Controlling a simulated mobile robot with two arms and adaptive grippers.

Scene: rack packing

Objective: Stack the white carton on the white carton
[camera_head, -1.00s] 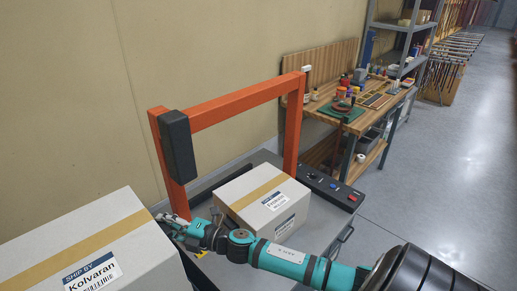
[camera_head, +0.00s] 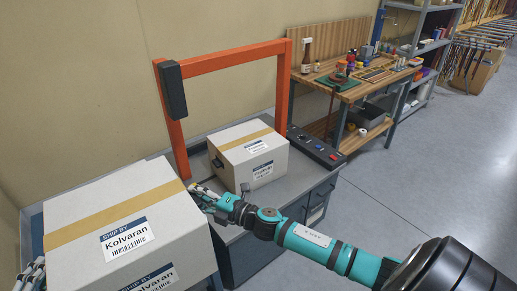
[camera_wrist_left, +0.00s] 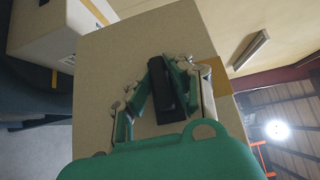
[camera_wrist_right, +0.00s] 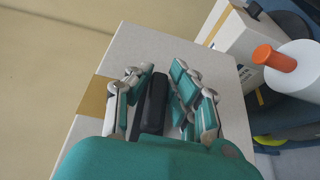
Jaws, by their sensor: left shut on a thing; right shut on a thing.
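A large white carton (camera_head: 125,205) with a tan tape band and a Kolvaran label is in the near left of the head view, upright and level. My left gripper (camera_wrist_left: 165,90) is shut on a black handle on its left side, mostly hidden in the head view. My right gripper (camera_head: 203,194) is shut on the matching handle (camera_wrist_right: 151,101) on its right side. A second white carton (camera_head: 240,160), also taped and labelled, stands on the grey bench (camera_head: 232,232), beyond the held carton and to its right. My grippers are clear of it.
An orange frame (camera_head: 222,61) with a black box (camera_head: 173,89) stands behind the bench carton. A control strip (camera_head: 315,148) lies right of that carton. A cluttered wooden workbench (camera_head: 375,85) stands farther right.

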